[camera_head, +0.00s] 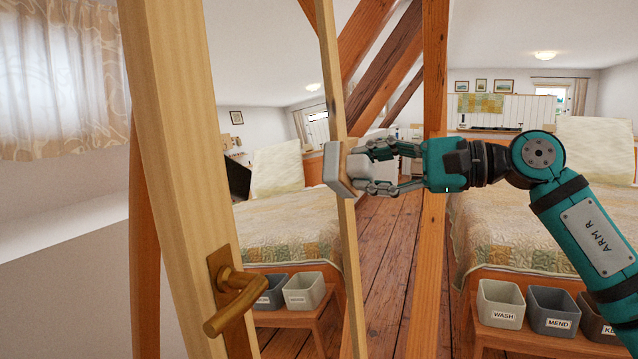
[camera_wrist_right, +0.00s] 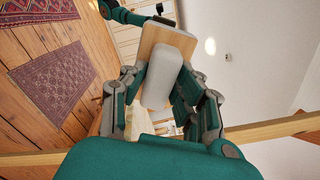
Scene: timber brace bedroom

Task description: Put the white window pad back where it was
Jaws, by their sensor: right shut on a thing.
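The white window pad (camera_head: 337,168) is a pale block with a thin wood-coloured layer, held in the air in front of the door's upright frame edge. My right gripper (camera_head: 370,168) is shut on it from the right. In the right wrist view, the pad's light grey body (camera_wrist_right: 160,88) sits between the two fingers of the gripper (camera_wrist_right: 161,78), with a wooden plate (camera_wrist_right: 168,50) beyond it. I cannot tell whether the pad touches any surface.
A wooden door frame (camera_head: 172,150) with a brass handle (camera_head: 235,295) stands close at the left. Timber posts (camera_head: 434,70) rise behind the arm. A bed (camera_head: 530,230) and labelled bins (camera_head: 500,305) on a low bench stand at the right. Plank floor (camera_head: 385,260) shows between.

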